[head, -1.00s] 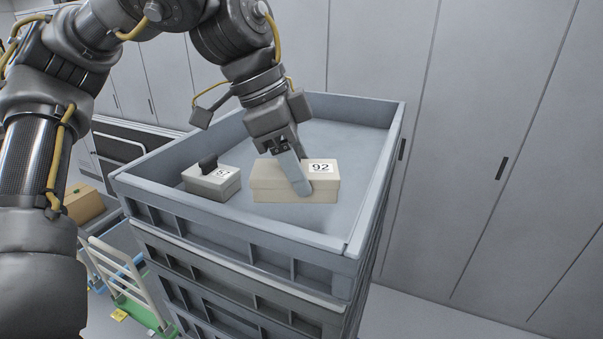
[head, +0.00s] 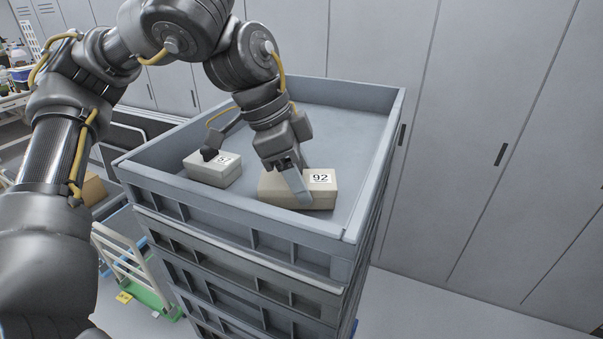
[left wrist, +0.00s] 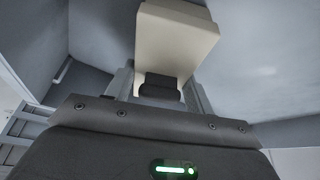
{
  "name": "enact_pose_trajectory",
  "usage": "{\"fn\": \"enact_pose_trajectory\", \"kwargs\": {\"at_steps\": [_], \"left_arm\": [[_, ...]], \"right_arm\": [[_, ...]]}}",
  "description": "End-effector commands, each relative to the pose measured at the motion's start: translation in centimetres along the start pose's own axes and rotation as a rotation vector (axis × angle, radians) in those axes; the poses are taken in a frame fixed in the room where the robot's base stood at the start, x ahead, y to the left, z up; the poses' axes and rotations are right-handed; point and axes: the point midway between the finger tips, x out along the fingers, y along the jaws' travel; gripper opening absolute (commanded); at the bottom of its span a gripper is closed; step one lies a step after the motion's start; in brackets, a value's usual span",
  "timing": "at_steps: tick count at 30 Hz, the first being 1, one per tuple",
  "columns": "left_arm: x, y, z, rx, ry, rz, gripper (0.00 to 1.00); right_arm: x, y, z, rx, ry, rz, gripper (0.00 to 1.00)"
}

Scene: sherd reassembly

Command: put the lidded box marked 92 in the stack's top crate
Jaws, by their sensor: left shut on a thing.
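The cream lidded box marked 92 (head: 322,180) is inside the grey top crate (head: 250,222) of the stack, near its front wall. My left gripper (head: 302,198) comes down from above and is shut on the box. In the left wrist view the box (left wrist: 178,42) sits between the finger pads of my left gripper (left wrist: 160,90). Whether the box's underside touches the crate floor is hidden by the front wall.
A smaller lidded box marked 57 (head: 212,170) stands in the same crate to the left. The crate's back right floor is clear. Grey cabinets (head: 480,130) stand behind and to the right. A green-based trolley (head: 150,290) stands at lower left.

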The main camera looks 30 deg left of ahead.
Motion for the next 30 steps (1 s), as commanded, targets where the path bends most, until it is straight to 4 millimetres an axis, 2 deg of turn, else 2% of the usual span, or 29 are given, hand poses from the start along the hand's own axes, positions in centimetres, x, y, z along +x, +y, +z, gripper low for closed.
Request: {"fn": "enact_pose_trajectory", "kwargs": {"at_steps": [2,3,7,15,18,20,23,30], "left_arm": [[0.4,0.0,0.1,0.000,0.000,0.000,0.28],[0.3,0.0,0.1,0.000,0.000,0.000,0.57],[0.2,0.0,0.1,0.000,0.000,0.000,0.74],[0.2,0.0,0.1,0.000,0.000,0.000,0.75],[-0.4,0.0,-0.2,0.000,0.000,0.000,0.75],[-0.7,-0.1,-0.1,0.000,0.002,-0.003,0.75],[-2.1,-0.1,-0.1,-0.002,0.001,-0.005,0.75],[-7.0,0.0,-0.1,-0.002,0.003,-0.005,0.75]], "right_arm": [[0.4,0.0,0.1,0.000,0.000,0.000,1.00],[0.2,0.0,0.0,0.000,0.000,0.000,1.00],[0.2,0.0,0.1,0.000,0.000,0.000,1.00],[0.1,0.1,0.1,-0.001,-0.001,0.001,1.00],[-0.4,0.2,0.1,-0.001,-0.002,0.002,1.00],[0.0,0.2,0.3,-0.001,-0.004,0.003,1.00],[0.3,0.3,0.4,-0.002,-0.005,0.004,1.00],[0.6,0.4,0.4,-0.002,-0.005,0.004,1.00]]}}
